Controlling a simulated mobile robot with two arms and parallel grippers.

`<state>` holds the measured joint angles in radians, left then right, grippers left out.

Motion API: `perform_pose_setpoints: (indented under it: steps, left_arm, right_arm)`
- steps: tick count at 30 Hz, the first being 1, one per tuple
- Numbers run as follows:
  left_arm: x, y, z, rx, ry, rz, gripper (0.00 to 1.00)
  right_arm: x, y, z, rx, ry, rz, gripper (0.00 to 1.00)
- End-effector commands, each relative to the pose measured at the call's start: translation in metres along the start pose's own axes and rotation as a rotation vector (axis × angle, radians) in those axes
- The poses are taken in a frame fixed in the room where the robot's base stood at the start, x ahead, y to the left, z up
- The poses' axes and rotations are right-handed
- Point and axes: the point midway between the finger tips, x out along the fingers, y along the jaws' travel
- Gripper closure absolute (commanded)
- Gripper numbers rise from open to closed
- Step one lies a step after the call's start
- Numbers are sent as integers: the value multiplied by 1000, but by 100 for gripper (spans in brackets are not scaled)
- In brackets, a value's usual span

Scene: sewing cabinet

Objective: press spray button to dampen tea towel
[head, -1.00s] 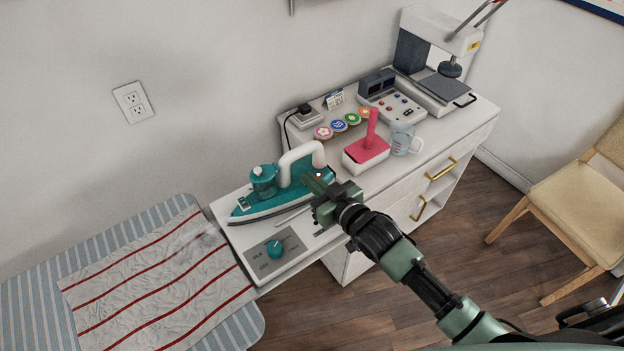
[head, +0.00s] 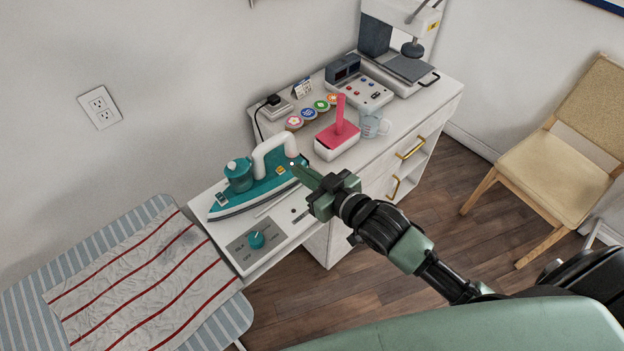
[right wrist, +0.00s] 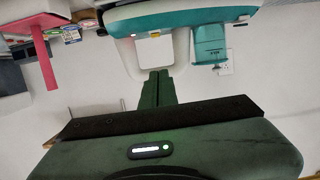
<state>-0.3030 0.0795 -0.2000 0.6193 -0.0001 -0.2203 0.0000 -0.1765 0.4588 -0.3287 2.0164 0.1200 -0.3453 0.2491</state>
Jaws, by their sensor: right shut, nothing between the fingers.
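The teal iron (head: 250,196) with a white handle (head: 272,150) stands on the pull-out shelf by the ironing board. A small pale button (head: 292,163) shows at the iron's right end, close to my right fingertips. My right gripper (head: 306,174) is shut and empty, its tips beside that end; I cannot tell whether they touch the button. The right wrist view shows the shut fingers (right wrist: 158,88) below the inverted iron (right wrist: 185,14). The wrinkled white tea towel (head: 140,285) with red stripes lies on the board, with a greyish darker area at its upper right. My left gripper is out of view.
The shelf has a dial panel (head: 257,240). The white cabinet carries a pink-handled block (head: 337,140), a measuring cup (head: 373,123), coloured discs (head: 308,113), a control box (head: 365,92) and a press (head: 400,60). A chair (head: 560,150) stands at the right.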

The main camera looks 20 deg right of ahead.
Motion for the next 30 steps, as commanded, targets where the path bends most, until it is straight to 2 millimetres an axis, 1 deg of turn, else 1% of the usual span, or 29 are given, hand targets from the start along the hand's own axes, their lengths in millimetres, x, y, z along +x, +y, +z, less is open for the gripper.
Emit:
perform_pose_setpoints:
  steps: [1,3,6,9,30]
  left_arm:
    - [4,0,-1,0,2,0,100]
    - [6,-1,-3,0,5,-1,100]
    - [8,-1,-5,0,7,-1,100]
    - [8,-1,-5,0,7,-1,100]
    - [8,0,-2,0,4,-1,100]
  right_arm:
    - [-9,0,2,-1,-1,-1,100]
    - [-18,0,2,0,-1,-1,100]
    - [-27,0,0,0,1,0,100]
    - [-31,0,-2,0,2,-1,100]
    - [-31,0,-2,0,3,0,100]
